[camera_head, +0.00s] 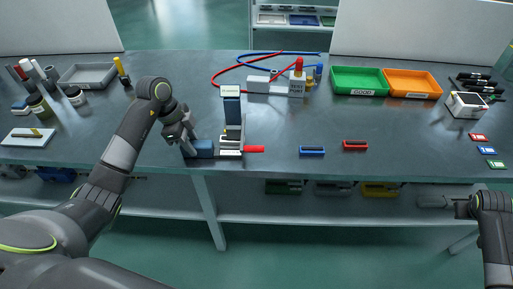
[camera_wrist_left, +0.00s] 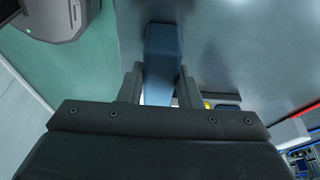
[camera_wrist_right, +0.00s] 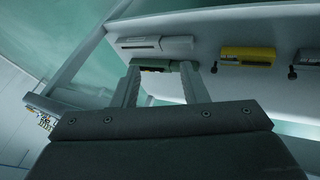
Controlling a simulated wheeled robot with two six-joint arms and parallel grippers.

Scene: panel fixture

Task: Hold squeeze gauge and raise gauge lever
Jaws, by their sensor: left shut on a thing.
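The gauge (camera_head: 232,115) stands upright near the table's front edge, with a blue column, a label on top and a pale base. A red lever (camera_head: 253,149) sticks out to the right, low and about level. A blue grip block (camera_head: 204,149) is at the base's left side. My left gripper (camera_head: 187,149) is shut on this block; in the left wrist view the blue block (camera_wrist_left: 162,50) lies between the fingers. My right gripper (camera_wrist_right: 160,80) is open and empty, off the table's front right, far from the lever; it shows partly in the head view (camera_head: 464,207).
A green tray (camera_head: 359,93) and an orange tray (camera_head: 412,97) stand at the back right. A test point block (camera_head: 296,88) with red and blue cables is behind the gauge. Blue (camera_head: 312,151) and red (camera_head: 355,145) small pieces lie right of the lever. Shelves are below.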

